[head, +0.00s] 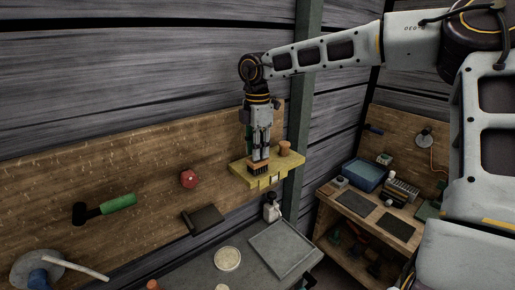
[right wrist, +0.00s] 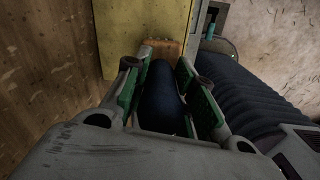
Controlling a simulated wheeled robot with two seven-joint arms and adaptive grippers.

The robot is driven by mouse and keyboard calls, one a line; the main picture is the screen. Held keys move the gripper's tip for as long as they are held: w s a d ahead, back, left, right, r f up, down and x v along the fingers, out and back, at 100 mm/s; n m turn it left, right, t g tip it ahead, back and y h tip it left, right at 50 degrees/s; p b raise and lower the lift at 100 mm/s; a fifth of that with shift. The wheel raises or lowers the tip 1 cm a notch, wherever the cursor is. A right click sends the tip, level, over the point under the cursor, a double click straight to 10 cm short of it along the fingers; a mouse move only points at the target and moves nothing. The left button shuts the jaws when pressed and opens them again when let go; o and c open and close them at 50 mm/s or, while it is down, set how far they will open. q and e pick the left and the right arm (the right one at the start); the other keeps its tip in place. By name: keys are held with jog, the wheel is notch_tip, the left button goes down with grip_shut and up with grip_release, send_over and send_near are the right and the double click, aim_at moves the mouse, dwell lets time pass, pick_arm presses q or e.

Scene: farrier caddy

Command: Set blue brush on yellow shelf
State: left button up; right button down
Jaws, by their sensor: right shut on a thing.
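The yellow shelf (head: 241,174) sticks out from the wooden wall board in the head view and fills the top of the right wrist view (right wrist: 140,40). My right gripper (head: 260,152) points down over it, shut on the blue brush. The brush's wooden block and dark bristles (head: 257,168) show below the fingers, at the left part of the shelf. In the right wrist view the dark blue handle (right wrist: 160,98) lies between the green-padded fingers (right wrist: 160,75). I cannot tell whether the bristles touch the shelf. My left gripper is not in view.
A brown cylindrical piece (head: 284,148) stands on the shelf, right of the brush. A red ball-like thing (head: 188,179) and a green-handled hammer (head: 112,205) are on the board. Below are a grey bench with a tray (head: 283,250) and a small bottle (head: 271,209).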

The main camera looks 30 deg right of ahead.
jog(key=shift+f, duration=0.3)
dwell(0.4)
jog(key=c, duration=1.1)
grip_release()
jog(key=shift+r, duration=0.1)
jog(key=shift+r, duration=5.9)
jog(key=shift+r, duration=0.1)
jog(key=shift+r+p, duration=1.95)
jog(key=shift+r, duration=0.2)
